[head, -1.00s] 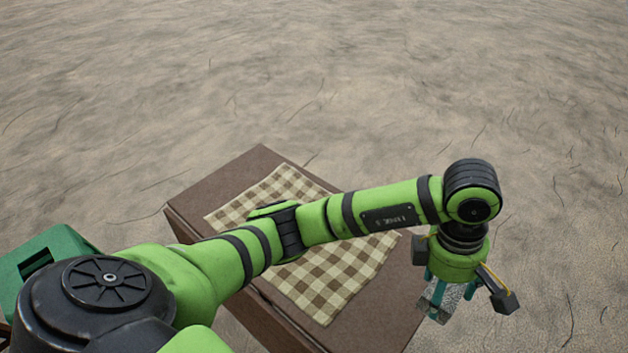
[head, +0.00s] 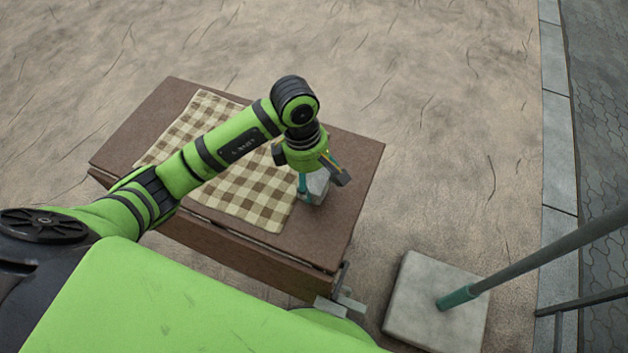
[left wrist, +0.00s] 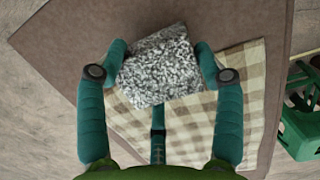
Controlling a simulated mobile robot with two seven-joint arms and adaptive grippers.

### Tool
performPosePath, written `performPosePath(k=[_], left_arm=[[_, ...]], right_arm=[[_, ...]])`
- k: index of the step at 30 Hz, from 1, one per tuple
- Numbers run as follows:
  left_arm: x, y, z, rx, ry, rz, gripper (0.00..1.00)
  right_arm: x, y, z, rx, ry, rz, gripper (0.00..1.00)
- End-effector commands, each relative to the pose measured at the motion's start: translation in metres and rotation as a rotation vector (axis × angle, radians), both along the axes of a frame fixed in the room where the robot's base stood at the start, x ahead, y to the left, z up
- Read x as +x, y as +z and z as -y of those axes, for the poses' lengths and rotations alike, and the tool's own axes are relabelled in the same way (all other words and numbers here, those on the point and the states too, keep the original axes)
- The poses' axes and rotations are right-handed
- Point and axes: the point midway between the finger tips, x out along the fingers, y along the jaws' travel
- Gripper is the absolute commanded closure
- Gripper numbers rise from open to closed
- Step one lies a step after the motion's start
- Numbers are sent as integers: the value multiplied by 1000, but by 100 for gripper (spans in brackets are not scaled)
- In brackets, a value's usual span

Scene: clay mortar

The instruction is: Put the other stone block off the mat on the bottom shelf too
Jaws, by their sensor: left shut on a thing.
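My left gripper (head: 314,178) is shut on a grey speckled stone block (head: 318,188), which also shows between its teal fingers in the left wrist view (left wrist: 158,68). The block is over the brown tabletop (head: 350,165), just right of the brown-and-cream checked mat (head: 250,185) in the head view. In the left wrist view its lower edge overlaps the mat (left wrist: 190,130). I cannot tell whether it touches the top. No other stone block and no shelf can be made out. My right gripper is not in view.
A pale square slab (head: 420,300) with a slanting pole (head: 550,255) stands on the ground right of the table. A green crate (left wrist: 300,130) is at the right in the left wrist view. The tabletop's right end is bare.

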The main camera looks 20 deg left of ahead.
Motion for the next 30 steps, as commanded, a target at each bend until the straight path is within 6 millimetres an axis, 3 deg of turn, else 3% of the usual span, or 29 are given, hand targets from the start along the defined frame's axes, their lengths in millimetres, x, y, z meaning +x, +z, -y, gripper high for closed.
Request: performPosePath(k=[6, 21, 22, 23, 24, 30], left_arm=[[0, -23, 1, -2, 0, 1, 89], [0, -33, 1, 0, 0, 1, 89], [-1, -34, 0, 1, 0, -2, 28], [-1, -33, 1, 1, 1, -3, 16], [-1, -33, 1, 1, 1, -3, 8], [-1, -32, 1, 0, 0, -1, 8]], right_arm=[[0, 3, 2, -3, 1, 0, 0], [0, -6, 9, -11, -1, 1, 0], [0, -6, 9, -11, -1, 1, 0], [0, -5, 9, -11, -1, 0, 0], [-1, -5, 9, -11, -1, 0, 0], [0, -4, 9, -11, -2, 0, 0]])
